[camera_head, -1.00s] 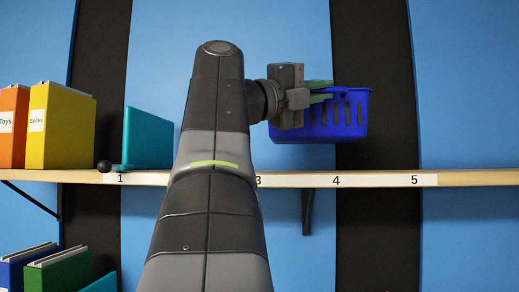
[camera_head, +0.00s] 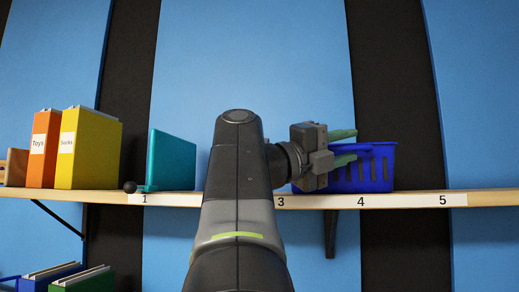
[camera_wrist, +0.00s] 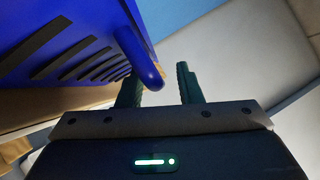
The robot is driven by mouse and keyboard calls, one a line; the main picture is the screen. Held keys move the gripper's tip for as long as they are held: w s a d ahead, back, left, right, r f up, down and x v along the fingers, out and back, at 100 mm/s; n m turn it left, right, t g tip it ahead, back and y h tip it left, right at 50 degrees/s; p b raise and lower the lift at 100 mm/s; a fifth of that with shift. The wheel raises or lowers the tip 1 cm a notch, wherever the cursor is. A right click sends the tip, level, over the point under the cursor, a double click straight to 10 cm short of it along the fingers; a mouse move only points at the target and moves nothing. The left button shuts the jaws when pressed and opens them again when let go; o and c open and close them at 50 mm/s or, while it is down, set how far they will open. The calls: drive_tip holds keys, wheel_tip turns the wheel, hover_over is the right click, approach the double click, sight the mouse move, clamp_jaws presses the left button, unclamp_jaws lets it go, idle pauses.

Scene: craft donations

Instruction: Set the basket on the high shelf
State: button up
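The blue slotted basket (camera_head: 375,172) stands upright on the high shelf (camera_head: 490,198), behind labels 3 and 4. My gripper (camera_head: 345,147) is at the basket's left side, with its two green fingers spread apart, one above the other in the head view. In the wrist view the basket (camera_wrist: 70,45) fills the upper left. Its rounded rim end shows between the open fingers of my gripper (camera_wrist: 160,88), with a gap to the right finger. Part of the basket's left side is hidden behind my gripper.
A teal binder (camera_head: 172,160) stands behind label 1, beside a small black ball (camera_head: 130,187). Binders sit on a lower shelf. The shelf is clear right of the basket.

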drive_tip(key=shift+a, duration=0.15)
drive_tip(key=b+v, duration=0.3)
drive_tip(key=v, duration=0.8)
drive_tip(key=shift+a, duration=0.3)
drive_tip(key=shift+s+f, duration=0.1)
drive_tip(key=shift+s, duration=0.05)
drive_tip(key=shift+d, duration=0.1)
idle(0.6)
drive_tip(key=shift+p+x, duration=1.35)
drive_tip(key=shift+x, duration=3.95)
